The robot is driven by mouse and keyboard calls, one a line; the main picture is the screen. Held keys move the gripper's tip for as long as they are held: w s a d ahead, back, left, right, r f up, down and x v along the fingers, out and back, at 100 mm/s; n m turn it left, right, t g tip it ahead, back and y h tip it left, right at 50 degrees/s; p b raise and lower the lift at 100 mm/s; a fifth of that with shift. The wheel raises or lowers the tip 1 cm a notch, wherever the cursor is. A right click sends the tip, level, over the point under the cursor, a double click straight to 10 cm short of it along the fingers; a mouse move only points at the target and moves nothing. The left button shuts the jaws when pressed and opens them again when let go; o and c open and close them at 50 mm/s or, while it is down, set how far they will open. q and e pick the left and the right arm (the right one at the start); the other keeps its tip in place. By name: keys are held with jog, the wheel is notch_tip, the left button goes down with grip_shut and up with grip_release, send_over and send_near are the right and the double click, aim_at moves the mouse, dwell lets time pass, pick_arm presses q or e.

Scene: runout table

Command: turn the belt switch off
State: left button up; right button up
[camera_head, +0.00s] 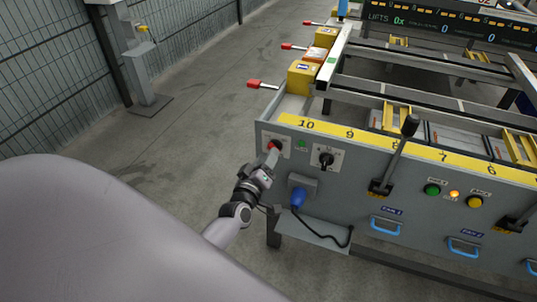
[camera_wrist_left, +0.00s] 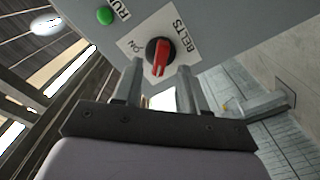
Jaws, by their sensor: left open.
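The belt switch (camera_wrist_left: 160,57) is a red rotary handle on a dark round base, on a white plate marked BELTS and ON, in the left wrist view. Its handle lies along the line between upper and lower picture, and does not point at the ON mark. In the head view the red switch (camera_head: 275,146) is at the left end of the grey front panel, partly hidden by my gripper. My left gripper (camera_head: 266,163) is in front of it, open. In the left wrist view its fingers (camera_wrist_left: 159,68) stand on either side of the handle's lower part; contact cannot be told.
A green RUN lamp (camera_wrist_left: 105,16) is beside the switch plate. Right of it are a black rotary switch (camera_head: 326,160), a blue plug (camera_head: 298,198) with a cable, and a black lever (camera_head: 398,155). Open floor lies to the left, before a mesh fence (camera_head: 50,80).

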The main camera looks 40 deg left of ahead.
pick_arm(q)
jog(key=v, duration=0.5)
jog(key=shift+s, duration=0.1)
dwell(0.3)
jog(key=s+d+m+g+h+p, duration=0.3)
jog(key=s+d+m, duration=0.3)
jog(key=s, duration=0.3)
jog(key=s+d+m+g+h+p, duration=0.3)
jog(key=s+d+m+g+p, duration=0.1)
jog(key=s+m, duration=0.4)
jog(key=s+d+p, duration=0.1)
jog(key=d, duration=0.1)
jog(key=shift+s+d+f, duration=0.25)
jog(key=shift+d, duration=0.1)
